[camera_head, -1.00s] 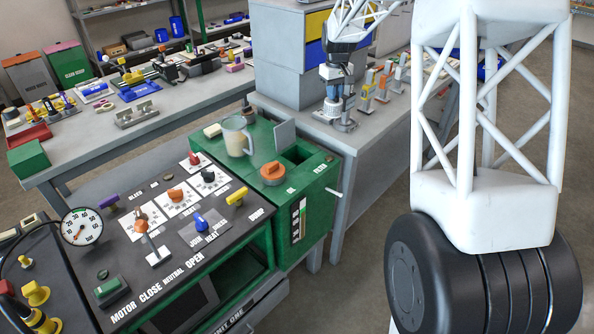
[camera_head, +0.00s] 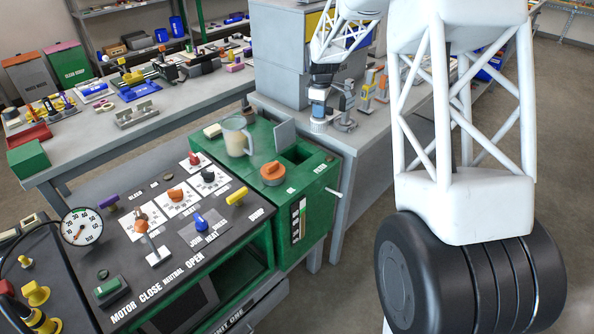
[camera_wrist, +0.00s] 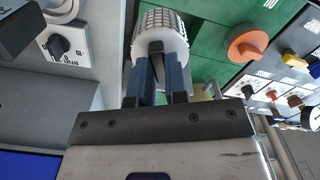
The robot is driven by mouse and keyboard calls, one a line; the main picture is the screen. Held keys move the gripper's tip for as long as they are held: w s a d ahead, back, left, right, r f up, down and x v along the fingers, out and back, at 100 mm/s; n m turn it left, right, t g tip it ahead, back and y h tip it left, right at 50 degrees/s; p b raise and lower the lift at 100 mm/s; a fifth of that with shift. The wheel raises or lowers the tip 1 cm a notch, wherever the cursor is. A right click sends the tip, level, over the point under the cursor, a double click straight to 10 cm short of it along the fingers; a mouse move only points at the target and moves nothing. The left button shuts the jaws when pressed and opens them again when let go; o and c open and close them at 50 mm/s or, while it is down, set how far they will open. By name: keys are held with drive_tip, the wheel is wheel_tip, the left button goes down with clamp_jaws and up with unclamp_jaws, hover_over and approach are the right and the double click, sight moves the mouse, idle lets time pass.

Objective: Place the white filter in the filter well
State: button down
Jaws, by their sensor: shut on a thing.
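My gripper (camera_head: 319,98) is shut on the white filter (camera_head: 318,125) and holds it pointing down, just right of the green cabinet in the head view. In the wrist view the filter is a white ribbed cylinder (camera_wrist: 160,30), gripped between my dark fingers (camera_wrist: 163,62). The filter well (camera_head: 297,155) is a dark rectangular opening in the green cabinet top (camera_head: 262,146), with its grey lid (camera_head: 285,135) standing up behind it. The filter is to the right of the well, apart from it. The well's inside is too dark to see.
An orange cap (camera_head: 273,172) sits in front of the well, and a clear jug (camera_head: 236,137) stands to its left. A grey stand (camera_head: 346,112) and several other items are on the grey bench at right. Grey drawers (camera_head: 285,75) rise behind.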

drive_tip(key=a+f+n, duration=0.7)
drive_tip(key=f+n, duration=0.1)
drive_tip(key=n, duration=0.5)
drive_tip(key=shift+a+f, duration=0.2)
drive_tip(key=shift+a, duration=0.1)
drive_tip(key=shift+f, duration=0.15)
drive_tip(key=shift+f, duration=3)
drive_tip(key=shift+f, duration=1.9)
drive_tip(key=shift+f, duration=0.1)
drive_tip(key=c, duration=1.1)
unclamp_jaws()
drive_tip(key=shift+c, duration=0.2)
